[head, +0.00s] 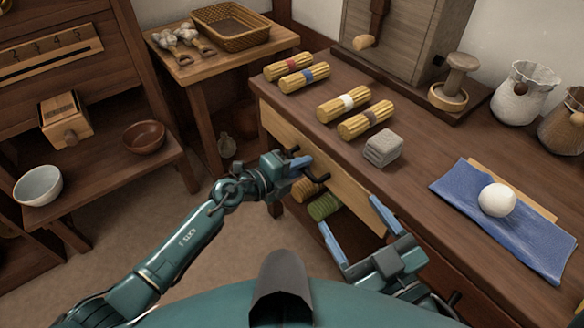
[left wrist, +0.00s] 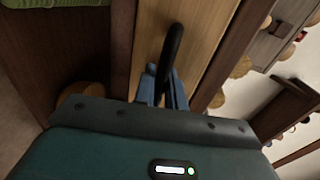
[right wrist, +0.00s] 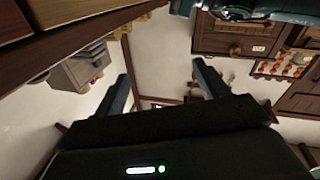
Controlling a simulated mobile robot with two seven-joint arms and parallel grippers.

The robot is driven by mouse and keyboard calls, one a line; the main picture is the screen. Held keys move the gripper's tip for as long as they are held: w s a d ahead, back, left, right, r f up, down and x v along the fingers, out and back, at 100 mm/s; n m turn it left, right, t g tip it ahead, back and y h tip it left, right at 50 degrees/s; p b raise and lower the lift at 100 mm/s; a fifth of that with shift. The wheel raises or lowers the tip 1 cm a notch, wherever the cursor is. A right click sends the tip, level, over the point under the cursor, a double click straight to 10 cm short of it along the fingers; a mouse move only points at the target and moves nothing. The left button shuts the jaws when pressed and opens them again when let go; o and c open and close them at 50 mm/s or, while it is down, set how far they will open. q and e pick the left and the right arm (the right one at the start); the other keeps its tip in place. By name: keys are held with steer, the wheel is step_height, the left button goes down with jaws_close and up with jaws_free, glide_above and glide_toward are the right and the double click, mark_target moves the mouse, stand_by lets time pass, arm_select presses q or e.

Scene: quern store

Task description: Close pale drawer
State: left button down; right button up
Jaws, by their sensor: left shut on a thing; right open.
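The pale drawer (head: 345,184) has a light wooden front and sits under the top of the dark wooden counter. Its front looks close to the counter's front edge; I cannot tell how far it stands out. My left gripper (head: 299,172) is at the drawer front, shut on the dark curved handle (head: 318,178). In the left wrist view, the handle (left wrist: 172,48) runs between the blue fingers, with the pale front (left wrist: 205,35) behind it. My right gripper (head: 354,222) is open and empty, in front of the counter, right of the handle.
Several yellow bundles (head: 343,103), a grey cloth stack (head: 383,148) and a white ball (head: 497,200) on a blue cloth (head: 530,235) stand on the counter. A green roll (head: 323,207) lies below the drawer. Open floor (head: 130,225) lies at left.

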arm_select(q)
steer(key=shift+w+d+r, duration=0.1)
steer(key=c, duration=1.8)
jaws_free()
steer(key=p+v, duration=0.3)
steer(key=v, duration=1)
steer(key=shift+p, duration=0.3)
arm_select(e)
steer(key=shift+s+d+f+m+g+h, duration=0.15)
steer(key=shift+d+m+g+h, duration=0.2)
steer(key=shift+g+h, duration=0.2)
steer(key=shift+w+d+f+m+g+h, duration=0.1)
steer(key=shift+d+m+g+h, duration=0.15)
steer(key=shift+m+g+h, duration=0.3)
